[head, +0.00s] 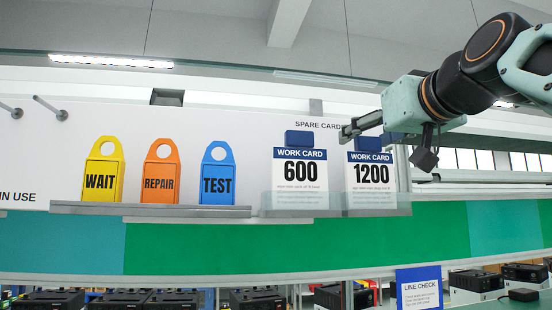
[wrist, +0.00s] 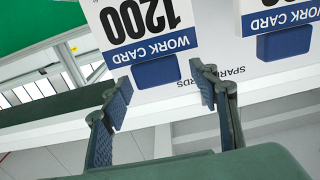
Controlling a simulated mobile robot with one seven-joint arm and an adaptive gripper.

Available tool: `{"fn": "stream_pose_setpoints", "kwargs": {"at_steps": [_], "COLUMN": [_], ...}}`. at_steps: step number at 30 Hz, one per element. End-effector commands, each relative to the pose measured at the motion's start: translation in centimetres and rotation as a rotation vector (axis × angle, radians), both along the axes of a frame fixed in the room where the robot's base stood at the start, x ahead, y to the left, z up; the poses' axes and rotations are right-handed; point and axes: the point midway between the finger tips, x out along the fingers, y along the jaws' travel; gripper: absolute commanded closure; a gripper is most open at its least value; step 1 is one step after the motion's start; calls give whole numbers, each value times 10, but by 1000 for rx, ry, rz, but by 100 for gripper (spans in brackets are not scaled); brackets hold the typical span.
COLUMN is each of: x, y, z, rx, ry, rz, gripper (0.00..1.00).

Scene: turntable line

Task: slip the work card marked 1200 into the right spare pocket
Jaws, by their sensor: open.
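The work card marked 1200 (head: 371,176) stands upright in the clear right spare pocket (head: 378,212), under the "SPARE CARDS" lettering. It has a blue header band and a blue tab on top. In the wrist view the card (wrist: 140,20) appears upside down, with its tab (wrist: 157,72) toward me. My gripper (head: 367,130) is at the tab's height in the head view, partly covering it. In the wrist view my gripper (wrist: 162,79) is open, with one finger to each side of the tab and gaps between; I cannot tell how near it is in depth.
The 600 card (head: 300,170) stands in the left spare pocket, close beside; it also shows in the wrist view (wrist: 282,18). Yellow WAIT (head: 100,182), orange REPAIR (head: 160,184) and blue TEST (head: 217,185) tags stand on a ledge (head: 150,210). Metal pegs (head: 50,108) stick out at the left.

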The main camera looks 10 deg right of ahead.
Motion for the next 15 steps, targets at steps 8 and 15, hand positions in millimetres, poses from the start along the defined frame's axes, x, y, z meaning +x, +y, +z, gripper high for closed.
{"fn": "stream_pose_setpoints", "kwargs": {"at_steps": [8,15], "x": [-46,-94], "y": [-2,-4], "z": [2,1], "rx": [0,1], "ry": [-5,-4], "rz": [-1,-1], "gripper": [45,45]}}
